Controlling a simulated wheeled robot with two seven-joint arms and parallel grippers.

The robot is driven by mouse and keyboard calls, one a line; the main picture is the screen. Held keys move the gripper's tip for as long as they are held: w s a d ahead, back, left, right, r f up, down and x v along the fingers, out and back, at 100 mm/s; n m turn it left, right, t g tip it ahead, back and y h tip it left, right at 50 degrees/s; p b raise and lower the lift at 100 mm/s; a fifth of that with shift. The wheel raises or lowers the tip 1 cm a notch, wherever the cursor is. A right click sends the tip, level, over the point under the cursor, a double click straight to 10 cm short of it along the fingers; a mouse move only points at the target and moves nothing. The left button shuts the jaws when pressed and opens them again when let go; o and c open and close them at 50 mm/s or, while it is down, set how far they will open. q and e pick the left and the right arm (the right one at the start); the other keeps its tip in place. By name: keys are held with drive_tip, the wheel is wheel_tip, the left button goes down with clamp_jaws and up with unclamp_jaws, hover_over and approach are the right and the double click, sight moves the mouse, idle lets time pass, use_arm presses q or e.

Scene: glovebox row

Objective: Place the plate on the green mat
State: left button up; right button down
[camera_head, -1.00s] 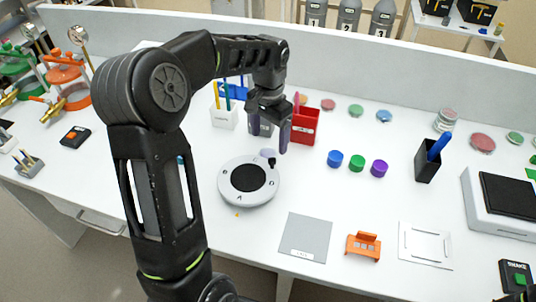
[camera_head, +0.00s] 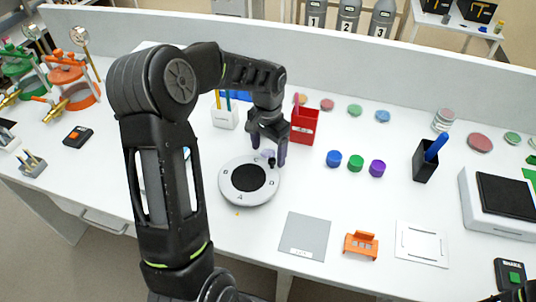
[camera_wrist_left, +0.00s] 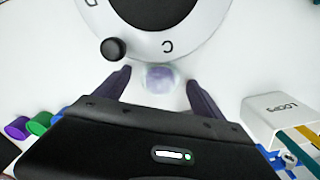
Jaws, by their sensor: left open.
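A small, pale lavender, round plate (camera_head: 267,154) lies on the white bench at the back rim of a round grey dial device. It shows blurred in the left wrist view (camera_wrist_left: 160,78). My left gripper (camera_head: 269,156) is over it, open, with one finger on each side of the plate; in the wrist view the fingers (camera_wrist_left: 158,86) stand apart from it. A sliver of green surface (camera_head: 531,177) shows at the right picture edge; I cannot tell if it is the green mat.
The dial device (camera_head: 236,196) with a black knob is close in front of the gripper. A red holder (camera_head: 304,126) and a white pen box (camera_head: 225,117) stand beside it. Blue, green and purple caps (camera_head: 356,163), a grey mat (camera_head: 304,237) and an orange rack (camera_head: 361,245) lie to the right.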

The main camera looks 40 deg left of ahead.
use_arm(q)
drive_tip(key=shift+c, duration=0.5)
drive_tip(key=c, duration=1.5)
drive_tip(key=shift+o, duration=0.2)
wheel_tip(320, 180, up, 10)
drive_tip(key=b, duration=0.1)
drive_tip(key=shift+b, duration=0.4)
